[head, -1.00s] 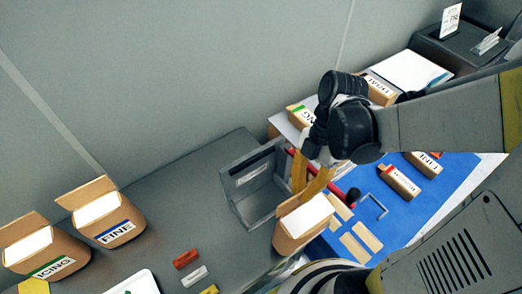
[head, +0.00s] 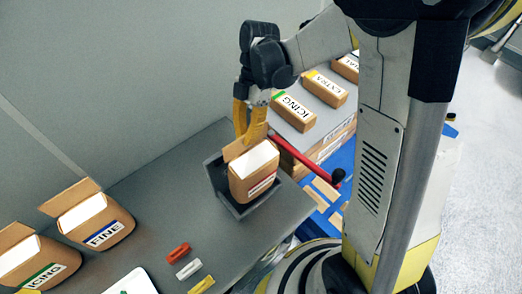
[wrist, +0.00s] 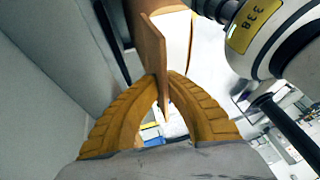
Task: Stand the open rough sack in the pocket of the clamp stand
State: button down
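The open rough sack (head: 255,178) is a brown bag with a white top, a raised flap and a red-striped label. It is upright over or partly within the pocket of the grey clamp stand (head: 217,178). The stand's wall shows left of the sack and its edge below; I cannot tell whether the sack rests on the pocket floor. My gripper (head: 248,138) has its yellow fingers closed on the sack's flap. In the wrist view the fingertips (wrist: 165,82) pinch the brown flap (wrist: 152,48). The stand's red lever (head: 300,158) with a black knob extends right.
Open sacks marked FINE (head: 92,218) and ICING (head: 35,262) stand at left on the grey bench (head: 150,200). Red (head: 178,250), white (head: 188,269) and yellow (head: 202,285) clips lie in front. Closed packs, including ICING (head: 294,110), lie behind at right.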

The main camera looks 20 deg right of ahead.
jog(key=w+a+f+b, duration=0.1)
jog(key=w+f, duration=0.3)
jog(key=f, duration=0.3)
jog(key=shift+a, duration=0.35)
jog(key=c, duration=1.6)
grip_release()
jog(key=p+v, duration=0.1)
jog(key=v, duration=1.1)
jog(key=s+d+r+m+t+h, duration=0.1)
jog(key=s+d+r+m+t, duration=0.1)
jog(key=s+m, duration=0.3)
jog(key=s+d+r+m+t+h, duration=0.1)
jog(key=s+m+t, duration=0.4)
jog(key=m, duration=0.5)
jog(key=s+d+r+m+t+h, duration=0.1)
jog(key=s+d+r+m+t, duration=0.2)
jog(key=m, duration=0.5)
jog(key=shift+s+d+r+t, duration=0.15)
jog(key=shift+s+r+t, duration=0.2)
jog(key=shift+s+r, duration=0.35)
jog(key=shift+s+d+r+t, duration=0.15)
jog(key=shift+s+r+t, duration=0.25)
jog(key=shift+s, duration=0.5)
